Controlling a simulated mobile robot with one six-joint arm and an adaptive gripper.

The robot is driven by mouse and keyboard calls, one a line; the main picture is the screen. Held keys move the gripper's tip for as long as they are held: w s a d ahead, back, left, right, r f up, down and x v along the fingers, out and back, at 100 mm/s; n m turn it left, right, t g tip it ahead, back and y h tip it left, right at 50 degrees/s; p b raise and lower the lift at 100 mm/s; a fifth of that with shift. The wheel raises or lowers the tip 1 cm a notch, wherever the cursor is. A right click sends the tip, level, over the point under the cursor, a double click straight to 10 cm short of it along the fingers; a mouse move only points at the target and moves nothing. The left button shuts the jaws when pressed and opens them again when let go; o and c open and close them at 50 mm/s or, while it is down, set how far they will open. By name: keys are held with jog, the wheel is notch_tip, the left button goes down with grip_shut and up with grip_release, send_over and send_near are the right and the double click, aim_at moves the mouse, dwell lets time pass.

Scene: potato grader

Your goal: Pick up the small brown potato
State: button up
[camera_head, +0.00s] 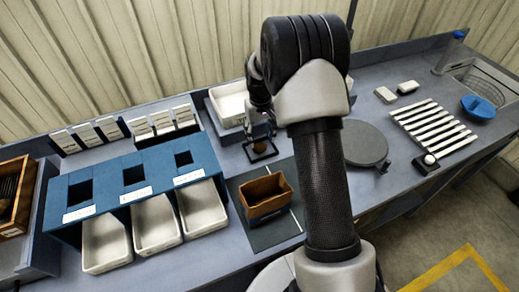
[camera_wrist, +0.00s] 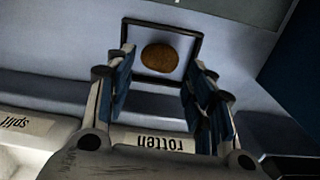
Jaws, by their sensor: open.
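The small brown potato (camera_wrist: 160,57) lies in a dark-rimmed square holder (camera_wrist: 126,30) in the wrist view. It also shows as a brown spot (camera_head: 260,148) in the head view, on the bench behind the brown box. My gripper (camera_wrist: 162,66) is open, with one finger on each side of the potato in the picture. Nothing is between the fingers that they grip. The gap in height between fingertips and potato cannot be judged. In the head view my gripper (camera_head: 261,122) is just above the holder, partly hidden by my arm.
A brown open box (camera_head: 265,194) stands on a dark mat (camera_head: 270,236) in front. A blue sorter (camera_head: 108,181) with three white trays is at left. A white bin (camera_head: 230,103) stands behind. A "rotten" label (camera_wrist: 153,141) shows below the gripper. A grey disc (camera_head: 365,143) is at right.

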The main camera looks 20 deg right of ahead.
aim_at(260, 144)
notch_tip(260, 144, down, 5)
jog(key=shift+w+f+b, duration=0.15)
jog(key=shift+b, duration=0.75)
jog(key=c, duration=0.7)
